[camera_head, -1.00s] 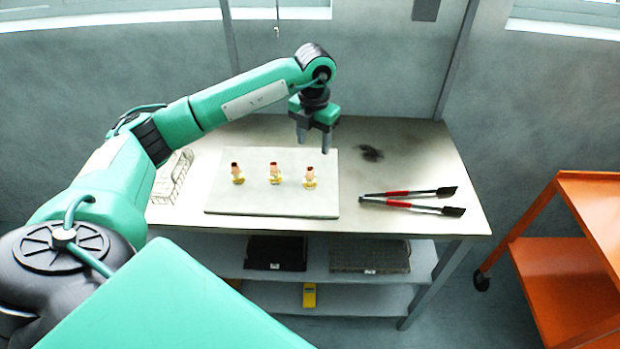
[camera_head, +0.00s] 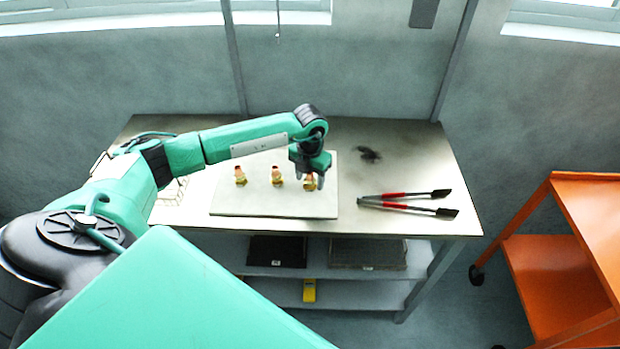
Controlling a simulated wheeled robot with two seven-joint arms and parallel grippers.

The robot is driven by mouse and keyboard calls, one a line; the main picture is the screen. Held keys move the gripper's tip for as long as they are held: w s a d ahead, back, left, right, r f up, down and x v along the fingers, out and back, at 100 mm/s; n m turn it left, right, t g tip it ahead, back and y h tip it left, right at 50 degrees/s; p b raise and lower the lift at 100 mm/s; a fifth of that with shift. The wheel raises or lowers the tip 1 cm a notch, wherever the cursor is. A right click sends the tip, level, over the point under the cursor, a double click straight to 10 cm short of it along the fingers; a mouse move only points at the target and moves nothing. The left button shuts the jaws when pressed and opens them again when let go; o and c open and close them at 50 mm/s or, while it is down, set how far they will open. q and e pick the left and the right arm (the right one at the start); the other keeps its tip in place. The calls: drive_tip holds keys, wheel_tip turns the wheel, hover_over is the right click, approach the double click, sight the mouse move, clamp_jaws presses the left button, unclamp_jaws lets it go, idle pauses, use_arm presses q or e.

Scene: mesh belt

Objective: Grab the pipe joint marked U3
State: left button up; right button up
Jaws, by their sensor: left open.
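Three small pipe joints stand in a row on a pale board (camera_head: 270,207) on the table. Each has a yellowish base and a reddish top. They are the left joint (camera_head: 240,176), the middle joint (camera_head: 277,176) and the right joint (camera_head: 309,183). Any markings are too small to read, so I cannot tell which is U3. My left gripper (camera_head: 309,179) is open and low at the right joint, its fingers pointing down and partly hiding it. I cannot tell whether the fingers touch it. My right gripper is not in view.
Tongs with red handles (camera_head: 400,207) lie on the table right of the board. A wire rack (camera_head: 171,192) is at the left, partly behind my arm. An orange cart (camera_head: 560,270) stands at the right. The table's right rear is clear apart from a dark smudge.

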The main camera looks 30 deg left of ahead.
use_arm(q)
clamp_jaws()
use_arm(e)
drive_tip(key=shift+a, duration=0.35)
use_arm(q)
drive_tip(key=shift+r, duration=0.1)
